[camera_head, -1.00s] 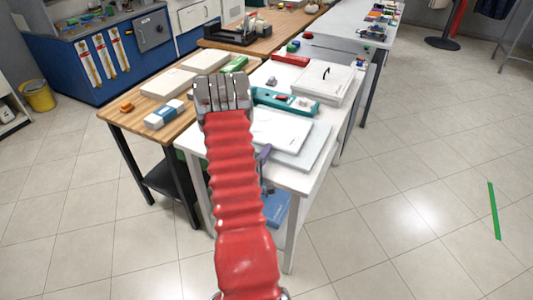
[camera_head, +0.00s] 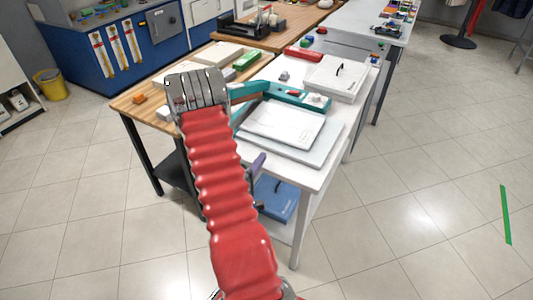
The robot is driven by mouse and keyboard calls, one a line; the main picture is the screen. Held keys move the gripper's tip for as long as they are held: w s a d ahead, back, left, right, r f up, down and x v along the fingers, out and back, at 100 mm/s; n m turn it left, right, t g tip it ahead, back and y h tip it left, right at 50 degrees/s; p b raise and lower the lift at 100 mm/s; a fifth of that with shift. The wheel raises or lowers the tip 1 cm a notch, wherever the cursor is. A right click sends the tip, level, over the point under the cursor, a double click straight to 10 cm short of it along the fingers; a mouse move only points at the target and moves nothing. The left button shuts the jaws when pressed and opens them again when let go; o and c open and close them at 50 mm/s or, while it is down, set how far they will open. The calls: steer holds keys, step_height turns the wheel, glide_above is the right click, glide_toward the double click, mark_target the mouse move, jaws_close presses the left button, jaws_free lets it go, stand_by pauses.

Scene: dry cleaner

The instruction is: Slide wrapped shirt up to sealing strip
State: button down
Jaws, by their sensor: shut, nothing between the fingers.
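The wrapped shirt (camera_head: 283,124) is a flat white packet lying on a pale grey board (camera_head: 307,157) on the white table. Just behind it stands a teal sealer (camera_head: 292,94) with a small red part on top. The sealing strip itself is too small to make out. A teal bar (camera_head: 250,88) shows at the sealer's left end, partly behind my gripper. My gripper (camera_head: 196,86) is at the left of the sealer and packet, apart from the packet in the picture. It is shut and empty. My red arm hides the table's left front part.
A white box (camera_head: 337,78) and a red item (camera_head: 303,54) stand behind the sealer. A wooden table (camera_head: 127,103) at the left holds pale packets, a green box (camera_head: 247,60) and an orange item (camera_head: 138,99). A blue box (camera_head: 276,199) lies on the lower shelf. The right floor is open.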

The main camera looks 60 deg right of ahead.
steer(key=shift+a, duration=1.7)
